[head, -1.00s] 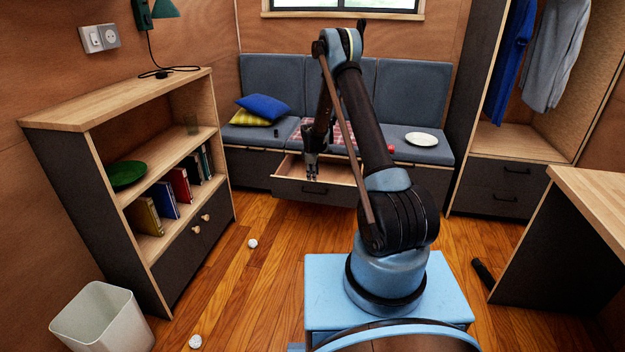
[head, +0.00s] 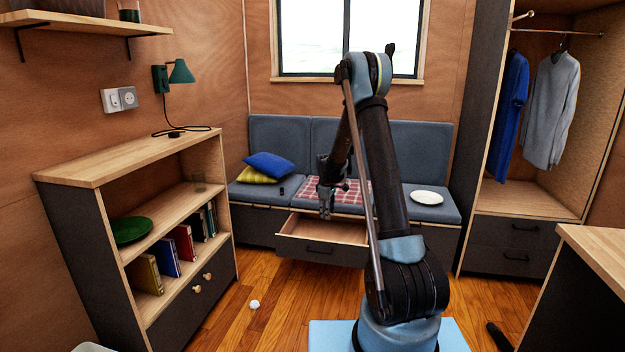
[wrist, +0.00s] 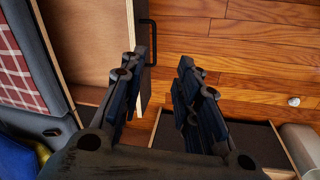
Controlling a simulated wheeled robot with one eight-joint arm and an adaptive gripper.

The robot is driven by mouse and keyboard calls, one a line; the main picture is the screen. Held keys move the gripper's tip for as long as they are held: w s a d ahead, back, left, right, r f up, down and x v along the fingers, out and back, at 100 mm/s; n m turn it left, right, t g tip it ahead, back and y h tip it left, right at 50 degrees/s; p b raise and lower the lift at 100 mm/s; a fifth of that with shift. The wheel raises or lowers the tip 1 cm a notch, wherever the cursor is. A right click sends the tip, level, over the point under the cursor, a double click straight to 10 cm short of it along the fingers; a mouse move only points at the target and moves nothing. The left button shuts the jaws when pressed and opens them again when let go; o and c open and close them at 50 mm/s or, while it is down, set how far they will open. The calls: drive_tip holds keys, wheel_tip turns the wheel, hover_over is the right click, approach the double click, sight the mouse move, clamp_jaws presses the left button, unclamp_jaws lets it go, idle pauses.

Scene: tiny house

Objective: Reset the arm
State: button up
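My arm stands bent up from its base in the head view, with the forearm hanging down beyond the elbow. My gripper (head: 325,214) points down, in front of the bench and over the open drawer (head: 345,231) in that view. In the wrist view the two fingers of my gripper (wrist: 160,75) are spread apart with nothing between them. The open drawer (wrist: 90,45) shows empty in its visible part, to the left of the fingers.
The bench holds a white plate (head: 427,197), a blue pillow (head: 269,165) and a checkered cloth (head: 310,190). A bookshelf (head: 130,158) stands left and a desk (head: 590,245) right. A small white ball (head: 254,304) lies on the floor.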

drive_tip(key=s+d+r+m, duration=0.3)
drive_tip(key=s+d+r, duration=0.1)
drive_tip(key=s+r, duration=0.7)
drive_tip(key=s+d+r+m, duration=0.3)
drive_tip(key=s+d+r, duration=0.2)
drive_tip(key=s+r, duration=0.65)
drive_tip(key=s+d+f+m, duration=0.1)
drive_tip(key=s+f+m, duration=0.2)
drive_tip(key=s, duration=1.2)
drive_tip(key=s+d+f+m, duration=0.2)
drive_tip(key=s+f, duration=0.3)
drive_tip(key=s, duration=1)
drive_tip(key=shift+d+f+m, duration=0.15)
drive_tip(key=shift+f+m, duration=0.15)
drive_tip(key=shift+m, duration=0.5)
drive_tip(key=shift+w+f, duration=0.2)
drive_tip(key=shift+w, duration=0.3)
drive_tip(key=shift+d, duration=0.1)
